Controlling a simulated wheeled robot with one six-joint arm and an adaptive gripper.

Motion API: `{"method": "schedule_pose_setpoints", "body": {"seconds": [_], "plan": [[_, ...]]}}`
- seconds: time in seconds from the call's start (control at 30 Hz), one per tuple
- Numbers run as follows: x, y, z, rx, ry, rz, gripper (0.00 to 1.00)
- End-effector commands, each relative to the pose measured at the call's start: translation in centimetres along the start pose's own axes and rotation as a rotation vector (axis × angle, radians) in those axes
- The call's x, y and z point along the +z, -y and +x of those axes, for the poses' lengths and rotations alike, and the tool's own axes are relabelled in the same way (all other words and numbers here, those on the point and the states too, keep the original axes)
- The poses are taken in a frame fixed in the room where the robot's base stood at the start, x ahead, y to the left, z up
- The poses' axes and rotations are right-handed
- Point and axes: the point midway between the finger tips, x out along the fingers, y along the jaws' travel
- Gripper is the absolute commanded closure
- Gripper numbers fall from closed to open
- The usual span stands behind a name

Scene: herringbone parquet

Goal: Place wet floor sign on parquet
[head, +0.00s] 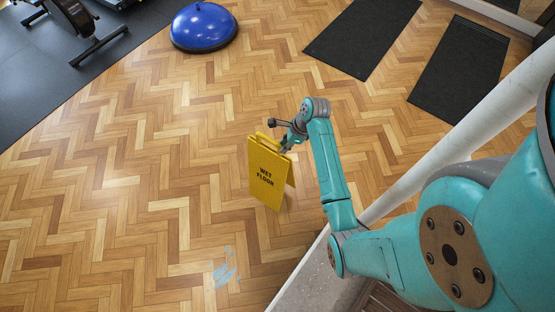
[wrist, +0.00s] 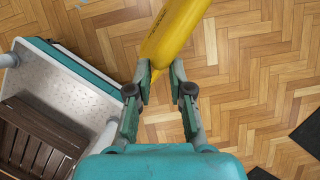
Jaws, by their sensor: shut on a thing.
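The yellow wet floor sign (head: 267,176) is upright in the head view, its "WET FLOOR" face toward the camera. My gripper (head: 286,147) is shut on its top edge. In the wrist view the sign (wrist: 178,35) runs up from between the two fingers of my gripper (wrist: 160,84). The parquet (head: 130,190) spreads beneath it. I cannot tell whether the sign's foot touches the floor.
A pale wet patch (head: 224,268) lies on the parquet at the lower left of the sign. A blue balance dome (head: 204,27), dark mats (head: 362,36) and gym equipment (head: 80,30) are farther back. Open parquet lies left of the sign.

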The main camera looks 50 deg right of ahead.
Motion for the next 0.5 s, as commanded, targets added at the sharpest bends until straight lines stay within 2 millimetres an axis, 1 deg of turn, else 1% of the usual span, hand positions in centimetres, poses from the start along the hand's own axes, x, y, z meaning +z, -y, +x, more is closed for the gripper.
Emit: {"method": "schedule_pose_setpoints", "body": {"seconds": [0.03, 0.13, 0.37, 0.5], "plan": [[-0.3, 0.0, 0.8, 0.002, 0.0, 0.0, 1.0], [-0.9, 0.0, 2.2, 0.002, 0.0, -0.002, 1.0], [-1.5, 0.1, 3.8, 0.0, 0.0, -0.003, 1.0], [-2.2, 0.0, 5.5, 0.002, 0.0, -0.003, 1.0]]}}
